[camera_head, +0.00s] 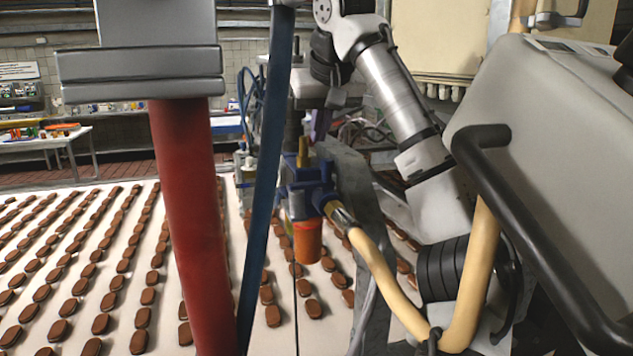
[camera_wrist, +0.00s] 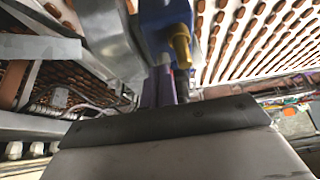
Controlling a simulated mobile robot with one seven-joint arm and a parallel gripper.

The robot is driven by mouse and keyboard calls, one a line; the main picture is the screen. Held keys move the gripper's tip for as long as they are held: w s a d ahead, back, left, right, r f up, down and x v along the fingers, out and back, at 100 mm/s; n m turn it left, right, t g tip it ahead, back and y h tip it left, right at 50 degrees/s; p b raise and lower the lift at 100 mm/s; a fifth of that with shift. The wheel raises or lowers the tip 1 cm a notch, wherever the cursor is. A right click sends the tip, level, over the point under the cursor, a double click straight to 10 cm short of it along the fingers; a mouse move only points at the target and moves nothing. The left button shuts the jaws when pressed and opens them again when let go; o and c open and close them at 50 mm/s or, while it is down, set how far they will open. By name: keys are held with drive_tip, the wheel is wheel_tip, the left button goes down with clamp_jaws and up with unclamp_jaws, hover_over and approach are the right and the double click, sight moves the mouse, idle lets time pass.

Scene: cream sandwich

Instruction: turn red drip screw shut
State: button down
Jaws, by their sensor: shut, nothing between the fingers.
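My gripper (camera_head: 320,127) shows as purple fingers above and beside the blue body. The purple fingers (camera_wrist: 168,85) are close together and hold nothing. Whether they touch the valve is unclear.
A cream hose (camera_head: 385,270) runs from the valve to the lower right. Rows of brown biscuits lie on the white belt (camera_head: 170,255). A grey machine housing (camera_head: 560,130) with a black handle stands at right. A blue strut (camera_head: 265,190) and a thick red post (camera_head: 190,220) stand left of the valve.

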drive_tip(key=shift+f, duration=0.35)
drive_tip(key=shift+w+a+r, duration=0.1)
drive_tip(key=shift+w, duration=0.15)
idle(0.5)
drive_tip(key=shift+a+p, duration=0.1)
drive_tip(key=shift+p, duration=0.9)
drive_tip(key=shift+s+a, duration=0.1)
drive_tip(key=shift+a, duration=0.15)
drive_tip(key=shift+s, duration=0.35)
drive_tip(key=shift+r, duration=0.1)
wheel_tip(320, 180, up, 6)
drive_tip(key=shift+d+f, duration=0.1)
drive_tip(key=shift+f, duration=0.05)
idle(0.4)
